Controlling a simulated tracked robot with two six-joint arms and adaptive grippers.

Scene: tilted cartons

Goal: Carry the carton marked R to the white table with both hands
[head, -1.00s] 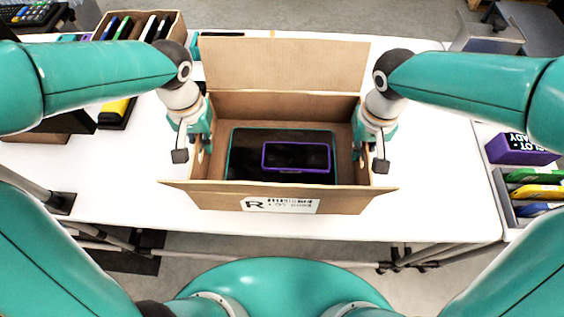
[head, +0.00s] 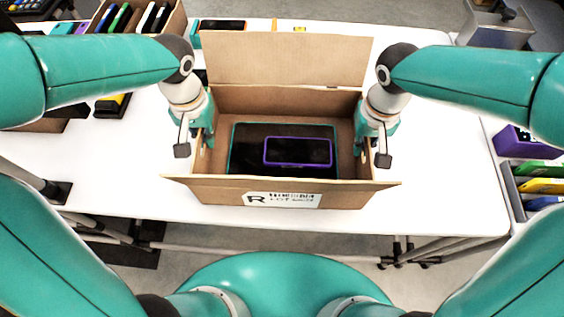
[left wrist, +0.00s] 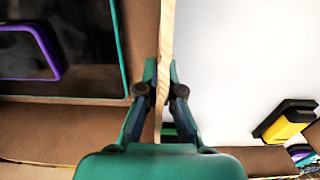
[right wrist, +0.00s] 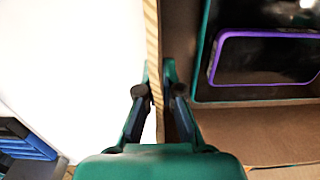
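The carton marked R (head: 228,193) is an open brown box on or just above a white table (head: 120,180); I cannot tell if its base touches. Its back flap stands up, and its front label reads R. Inside lie a large dark teal-edged tablet (head: 245,150) and a smaller purple-edged device (head: 298,152) on top. My left gripper (left wrist: 163,68) has its fingers either side of the carton's left wall, closed on it. My right gripper (right wrist: 157,70) is likewise closed on the right wall. The carton's base is hidden.
A bin of upright devices (head: 140,18) stands at the back left. A black and yellow item (head: 112,104) lies left of the carton. At right are a purple box (head: 522,142) and a grey tray (head: 508,185) of coloured items. White table surface is free on both sides.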

